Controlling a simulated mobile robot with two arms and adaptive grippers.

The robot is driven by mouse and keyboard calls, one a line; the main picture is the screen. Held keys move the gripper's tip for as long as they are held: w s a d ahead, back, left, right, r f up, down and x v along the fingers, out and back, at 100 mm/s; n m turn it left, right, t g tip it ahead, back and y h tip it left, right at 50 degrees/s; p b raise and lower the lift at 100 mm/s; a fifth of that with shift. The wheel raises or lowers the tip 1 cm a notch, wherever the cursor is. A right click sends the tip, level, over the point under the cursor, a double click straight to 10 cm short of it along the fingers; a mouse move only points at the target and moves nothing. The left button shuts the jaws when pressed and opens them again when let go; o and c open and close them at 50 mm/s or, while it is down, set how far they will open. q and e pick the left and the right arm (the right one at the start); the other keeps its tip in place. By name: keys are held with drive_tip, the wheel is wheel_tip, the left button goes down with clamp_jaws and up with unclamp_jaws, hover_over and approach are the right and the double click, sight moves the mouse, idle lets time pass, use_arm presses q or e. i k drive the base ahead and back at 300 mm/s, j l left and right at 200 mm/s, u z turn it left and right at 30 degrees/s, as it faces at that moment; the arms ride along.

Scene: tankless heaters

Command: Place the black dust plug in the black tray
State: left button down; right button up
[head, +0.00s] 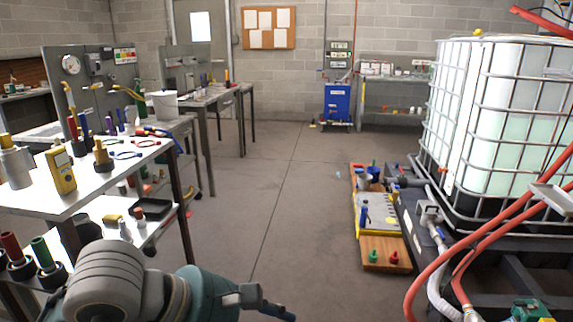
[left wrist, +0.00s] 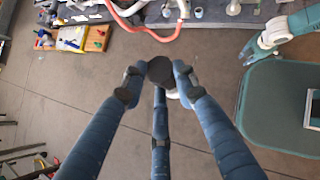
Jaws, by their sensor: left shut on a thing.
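My left gripper (head: 266,302) reaches in at the bottom of the head view, with its fingers pointing right. In the left wrist view, the blue fingers of my left gripper (left wrist: 160,80) are closed around a round, dark black dust plug (left wrist: 160,69), held above the floor. The plug cannot be made out in the head view. The black tray (head: 152,209) sits on the lower shelf of the left workbench, left of and beyond my gripper.
A yellow meter (head: 61,170) and several plugs stand on the bench top (head: 110,178) above the tray's shelf. A caged white tank (head: 500,120) with red hoses (head: 480,240) stands at right. A wooden board (head: 386,253) lies near it. The middle floor (head: 275,200) is clear.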

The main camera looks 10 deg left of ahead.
sight(156, 210)
drive_tip(key=i+u, duration=0.1)
drive_tip(key=i, duration=0.55)
drive_tip(key=i+l+u, duration=0.1)
drive_tip(key=i, duration=0.55)
drive_tip(key=i+l+u, duration=0.1)
drive_tip(key=i, duration=0.55)
drive_tip(key=i+l+u, duration=0.1)
drive_tip(key=i+u, duration=0.25)
drive_tip(key=i+l+u, duration=0.55)
drive_tip(key=i+u, duration=0.15)
drive_tip(key=i, duration=0.15)
